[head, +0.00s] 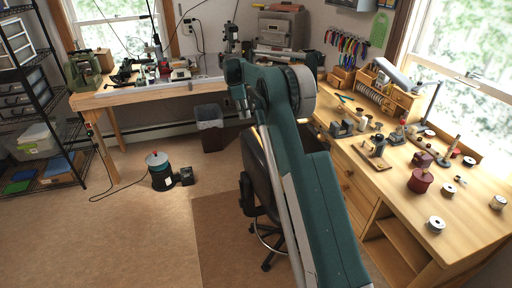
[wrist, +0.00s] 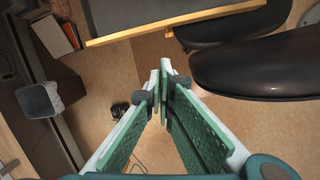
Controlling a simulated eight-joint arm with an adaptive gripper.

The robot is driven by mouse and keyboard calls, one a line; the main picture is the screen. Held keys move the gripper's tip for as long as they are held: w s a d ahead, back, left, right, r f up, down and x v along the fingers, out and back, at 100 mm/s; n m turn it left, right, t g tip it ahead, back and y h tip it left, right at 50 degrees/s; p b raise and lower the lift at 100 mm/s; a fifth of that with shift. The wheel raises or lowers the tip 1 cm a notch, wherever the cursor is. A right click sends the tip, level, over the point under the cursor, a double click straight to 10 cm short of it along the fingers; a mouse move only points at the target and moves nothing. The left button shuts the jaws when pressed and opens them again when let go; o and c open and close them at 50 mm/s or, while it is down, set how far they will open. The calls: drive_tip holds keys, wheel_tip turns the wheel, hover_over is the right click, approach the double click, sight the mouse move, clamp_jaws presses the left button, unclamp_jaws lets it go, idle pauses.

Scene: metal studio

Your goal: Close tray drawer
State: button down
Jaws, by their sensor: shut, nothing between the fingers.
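A dark flat panel with a pale wooden front edge (wrist: 185,22) and a small knob (wrist: 168,33) crosses the top of the wrist view. It looks like the tray drawer, standing out, but its far end is cut off. My gripper (wrist: 160,82) is in the lower middle of the wrist view, its green-padded fingers meeting at the tips with nothing between them. The tips point toward the wooden edge and appear apart from it. In the head view my arm hides the tray drawer.
The wooden workbench (head: 462,215) at the right carries tools and spools. A black chair (head: 258,170) stands behind my arm; it also shows at the right of the wrist view (wrist: 270,70). A bin (head: 209,128) stands under the back bench. Floor at the left is mostly clear.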

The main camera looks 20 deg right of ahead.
drive_tip(key=w+f+n, duration=0.1)
drive_tip(key=w+f, duration=0.1)
drive_tip(key=f, duration=0.6)
drive_tip(key=w+d+f+n+g, duration=0.1)
drive_tip(key=w+f, duration=0.2)
drive_tip(key=f, duration=0.6)
drive_tip(key=shift+w+d+n+b, duration=0.3)
drive_tip(key=shift+n+b, duration=0.05)
drive_tip(key=shift+n, duration=0.05)
drive_tip(key=d+f+b, duration=0.3)
drive_tip(key=d+f, duration=0.3)
drive_tip(key=f, duration=0.3)
drive_tip(key=shift+d+f, duration=0.2)
drive_tip(key=shift+f, duration=0.15)
drive_tip(key=shift+d, duration=0.1)
